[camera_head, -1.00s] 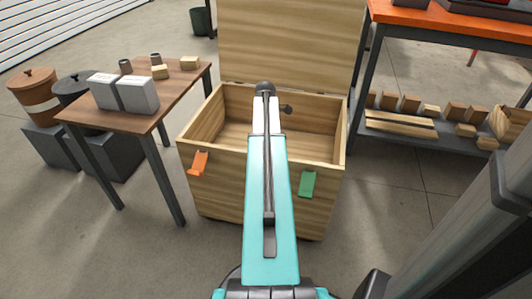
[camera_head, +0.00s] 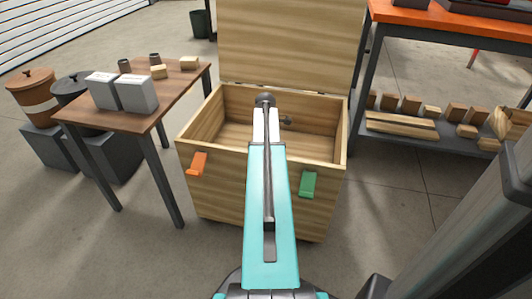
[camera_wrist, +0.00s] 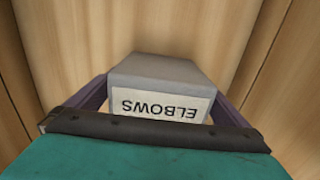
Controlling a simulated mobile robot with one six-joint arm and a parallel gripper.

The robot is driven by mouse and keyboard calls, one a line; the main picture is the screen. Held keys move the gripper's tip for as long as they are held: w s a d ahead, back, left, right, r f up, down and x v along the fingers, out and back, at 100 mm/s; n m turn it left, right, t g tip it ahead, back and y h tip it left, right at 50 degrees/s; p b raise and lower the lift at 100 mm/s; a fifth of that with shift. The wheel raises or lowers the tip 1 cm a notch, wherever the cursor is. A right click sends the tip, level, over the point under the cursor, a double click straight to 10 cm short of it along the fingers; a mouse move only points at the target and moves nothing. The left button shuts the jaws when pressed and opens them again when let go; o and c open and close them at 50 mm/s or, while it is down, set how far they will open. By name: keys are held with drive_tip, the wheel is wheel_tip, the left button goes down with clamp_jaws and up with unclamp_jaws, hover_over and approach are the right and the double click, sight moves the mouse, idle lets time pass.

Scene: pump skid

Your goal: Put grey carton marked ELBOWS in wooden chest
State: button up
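The grey carton marked ELBOWS (camera_wrist: 160,72) is in the wrist view, its label upside down. My gripper (camera_wrist: 159,82) has a finger against each side and is shut on it. Wooden boards surround the carton in that view. In the head view the wooden chest (camera_head: 255,195) stands open in the middle, its lid (camera_head: 290,42) raised at the back. My arm reaches over the chest's front wall into its opening. My own arm hides the gripper and the carton there, so the carton's height above the chest floor cannot be told.
Left of the chest a brown table (camera_head: 135,118) bears two other pale grey cartons (camera_head: 137,93) and small blocks. An orange-topped bench (camera_head: 450,25) with a loaded lower shelf stands at the right. Orange (camera_head: 197,164) and green (camera_head: 308,184) latches are on the chest's front.

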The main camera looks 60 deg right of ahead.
drive_tip(key=shift+r, duration=0.1)
wheel_tip(320, 180, up, 12)
drive_tip(key=p, duration=0.5)
idle(0.4)
idle(0.6)
drive_tip(key=shift+r, duration=0.15)
